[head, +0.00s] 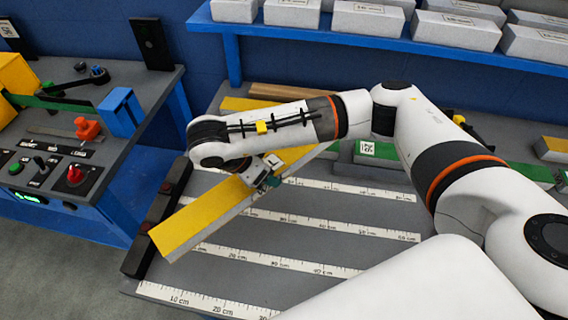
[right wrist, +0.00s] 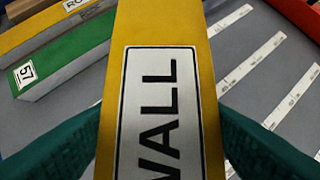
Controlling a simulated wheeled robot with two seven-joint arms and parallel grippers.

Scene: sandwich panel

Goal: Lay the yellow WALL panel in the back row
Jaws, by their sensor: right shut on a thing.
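The yellow WALL panel (head: 195,222) is a long bar with a grey side, lying diagonally across the view above the grey table (head: 330,265). In the right wrist view the panel (right wrist: 212,120) fills the middle, its white WALL label facing up. My right gripper (head: 268,180) is shut on it near its middle, one green finger on each side. The panel's near left end reaches over the dark stop bar (head: 140,256); I cannot tell how high it is. Its far end is partly hidden by my arm. My left gripper is not in view.
A green panel (right wrist: 60,66) labelled 57 and another yellow panel (right wrist: 48,28) lie at the back. Several white ruler strips (head: 335,225) cross the table. A blue shelf (head: 290,30) with grey-white blocks stands behind. A control bench (head: 120,165) is at left.

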